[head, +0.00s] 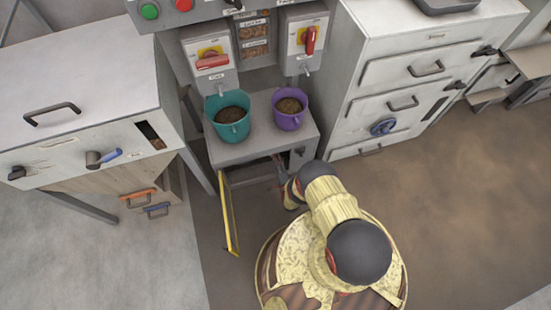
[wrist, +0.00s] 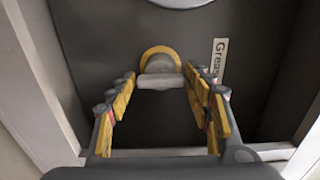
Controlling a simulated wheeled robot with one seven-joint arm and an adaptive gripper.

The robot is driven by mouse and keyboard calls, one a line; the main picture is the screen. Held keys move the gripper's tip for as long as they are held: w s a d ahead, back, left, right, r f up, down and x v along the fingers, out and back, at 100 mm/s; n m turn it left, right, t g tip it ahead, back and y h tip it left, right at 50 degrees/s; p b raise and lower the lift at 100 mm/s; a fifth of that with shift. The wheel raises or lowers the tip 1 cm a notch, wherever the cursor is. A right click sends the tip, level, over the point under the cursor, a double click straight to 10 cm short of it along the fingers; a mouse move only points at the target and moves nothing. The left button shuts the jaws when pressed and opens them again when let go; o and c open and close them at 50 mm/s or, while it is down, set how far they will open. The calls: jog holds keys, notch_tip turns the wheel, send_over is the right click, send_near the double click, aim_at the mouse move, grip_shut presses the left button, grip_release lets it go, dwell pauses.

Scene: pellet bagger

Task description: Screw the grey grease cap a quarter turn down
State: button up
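The grey grease cap (wrist: 158,63) shows in the wrist view on a dark panel, with a yellow ring around its upper side and a flat grey bar across its lower part. A label reading "Greas…" (wrist: 218,60) is to its right. My gripper (wrist: 160,77) is open, its yellow-padded fingers pointing toward the cap, one tip on each side of it in the picture. Nothing is held. I cannot tell whether the fingertips touch the cap. In the head view my arm reaches into the low compartment under the bench (head: 235,150), and the cap is hidden there.
The compartment's yellow-edged door (head: 229,212) stands open to the left of my arm. Pale walls flank the gripper in the wrist view. A teal bucket (head: 231,131) and a purple bucket (head: 289,122) stand on the bench above. Floor is clear at the right.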

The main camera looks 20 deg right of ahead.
jog(key=shift+o, duration=1)
jog(key=shift+r, duration=0.15)
